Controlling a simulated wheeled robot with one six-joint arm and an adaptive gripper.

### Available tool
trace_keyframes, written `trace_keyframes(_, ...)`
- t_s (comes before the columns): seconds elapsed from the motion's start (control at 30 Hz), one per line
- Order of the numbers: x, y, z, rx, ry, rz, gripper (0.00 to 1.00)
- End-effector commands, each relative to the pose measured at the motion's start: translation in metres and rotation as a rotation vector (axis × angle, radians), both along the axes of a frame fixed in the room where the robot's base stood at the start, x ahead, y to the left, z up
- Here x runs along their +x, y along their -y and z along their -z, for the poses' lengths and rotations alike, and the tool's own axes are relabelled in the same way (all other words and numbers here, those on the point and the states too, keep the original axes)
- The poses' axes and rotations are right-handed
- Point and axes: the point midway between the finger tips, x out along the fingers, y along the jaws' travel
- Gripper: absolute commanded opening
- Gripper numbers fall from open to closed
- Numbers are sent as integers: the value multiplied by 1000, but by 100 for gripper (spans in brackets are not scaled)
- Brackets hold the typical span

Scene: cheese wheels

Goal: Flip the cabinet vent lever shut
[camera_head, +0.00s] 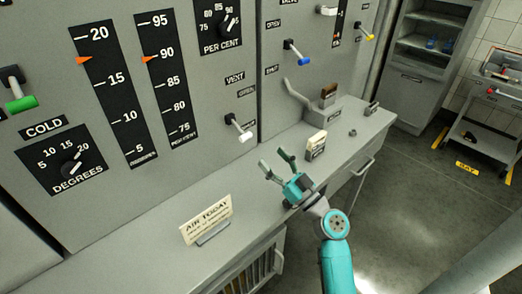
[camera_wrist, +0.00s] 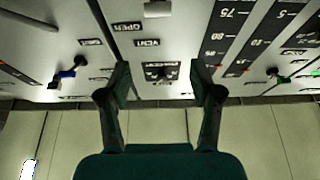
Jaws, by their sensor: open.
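The vent lever (camera_head: 243,135) has a white tip and sits on the grey cabinet front, below the VENT and OPEN labels. It juts out from the panel, its tip lower right of its pivot; I cannot tell its exact setting. In the wrist view, which is upside down, its white tip (camera_wrist: 158,9) shows at the top edge. My gripper (camera_head: 274,162) is open and empty, over the ledge, below and right of the lever and apart from it. In the wrist view the fingers (camera_wrist: 160,82) are spread wide with nothing between them.
A green-tipped lever (camera_head: 21,103) and a blue-tipped lever (camera_head: 298,56) stand on the same cabinet. An AIR TODAY card (camera_head: 206,219) and a small white block (camera_head: 316,143) stand on the ledge (camera_head: 150,243). A trolley (camera_head: 484,135) stands at right, beyond open floor.

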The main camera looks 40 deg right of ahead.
Motion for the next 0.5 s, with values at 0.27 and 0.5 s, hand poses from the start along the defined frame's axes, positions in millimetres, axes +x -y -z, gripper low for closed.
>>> trace_keyframes(0.27, -30, 0, 0, 0, 0, 1, 65)
trace_keyframes(0.5, -32, 0, 0, 0, 0, 0, 65)
